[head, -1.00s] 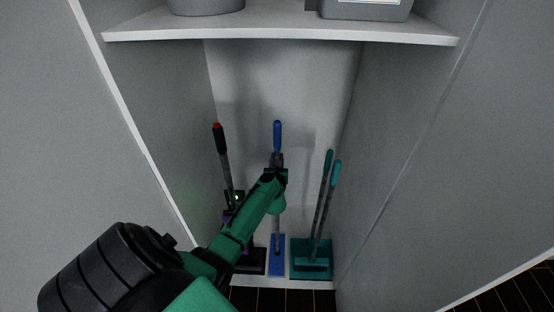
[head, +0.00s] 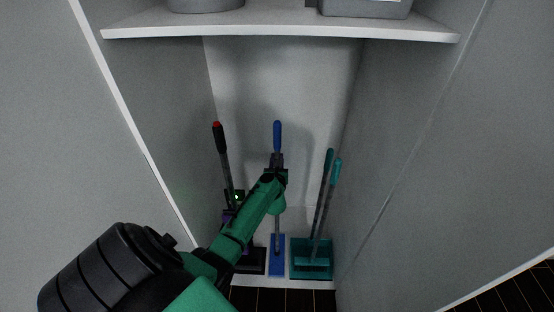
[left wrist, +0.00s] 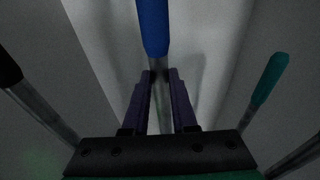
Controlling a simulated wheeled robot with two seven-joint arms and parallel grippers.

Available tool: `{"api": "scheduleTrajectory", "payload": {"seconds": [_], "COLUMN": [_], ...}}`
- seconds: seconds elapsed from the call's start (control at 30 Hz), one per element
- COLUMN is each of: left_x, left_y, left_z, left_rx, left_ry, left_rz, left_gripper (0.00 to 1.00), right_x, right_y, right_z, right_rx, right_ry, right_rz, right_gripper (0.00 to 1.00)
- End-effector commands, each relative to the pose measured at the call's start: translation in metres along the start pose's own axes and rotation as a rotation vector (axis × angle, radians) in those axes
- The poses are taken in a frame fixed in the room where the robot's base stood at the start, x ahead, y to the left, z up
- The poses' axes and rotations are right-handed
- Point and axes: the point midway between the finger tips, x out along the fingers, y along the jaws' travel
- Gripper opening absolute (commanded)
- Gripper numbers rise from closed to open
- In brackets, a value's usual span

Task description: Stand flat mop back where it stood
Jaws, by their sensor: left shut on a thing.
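The flat mop has a blue handle grip (head: 277,136), a grey pole and a flat blue head (head: 277,262). It stands upright in the cupboard, its head at the cupboard floor between the other tools. My left gripper (head: 277,160) is shut on the pole just below the blue grip. In the left wrist view the fingers (left wrist: 160,80) close on the pole, with the blue grip (left wrist: 153,25) above them. My arm hides part of the pole in the head view. Whether the head rests fully on the floor, I cannot tell. My right gripper is not in view.
A black-handled tool with a red tip (head: 218,138) stands close on the left, partly behind my arm. A teal dustpan and brush set (head: 312,262) stands close on the right. A shelf (head: 280,30) with containers is above. Cupboard walls enclose both sides.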

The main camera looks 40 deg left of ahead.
Motion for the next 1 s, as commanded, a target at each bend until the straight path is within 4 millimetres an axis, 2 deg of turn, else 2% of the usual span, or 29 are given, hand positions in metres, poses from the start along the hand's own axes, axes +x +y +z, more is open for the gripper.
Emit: {"api": "scheduleTrajectory", "payload": {"seconds": [0.1,0.13,0.2,0.5,0.63,0.77,1.0], "left_x": [0.000,0.000,0.000,-0.001,-0.012,-0.041,-0.112], "left_y": [0.000,0.000,0.000,0.000,-0.001,0.000,0.000], "left_z": [0.002,0.002,0.002,-0.001,-0.001,0.000,-0.003], "left_rx": [0.000,0.000,0.000,0.001,0.001,0.000,-0.001], "left_ry": [-0.003,-0.003,-0.003,0.002,0.003,0.004,0.003], "left_rz": [-0.001,0.000,0.000,0.000,-0.002,-0.001,0.000], "left_gripper": [0.00,0.37,0.60,0.60,0.60,0.60,0.60], "right_x": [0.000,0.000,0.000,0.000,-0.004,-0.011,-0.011], "right_y": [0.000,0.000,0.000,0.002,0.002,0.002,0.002], "right_z": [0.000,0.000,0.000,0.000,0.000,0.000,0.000], "right_rx": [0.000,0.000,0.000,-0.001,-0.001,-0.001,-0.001], "right_ry": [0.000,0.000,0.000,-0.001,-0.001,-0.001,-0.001], "right_rz": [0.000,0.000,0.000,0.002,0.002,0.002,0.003], "right_gripper": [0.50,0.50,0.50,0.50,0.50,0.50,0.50]}}
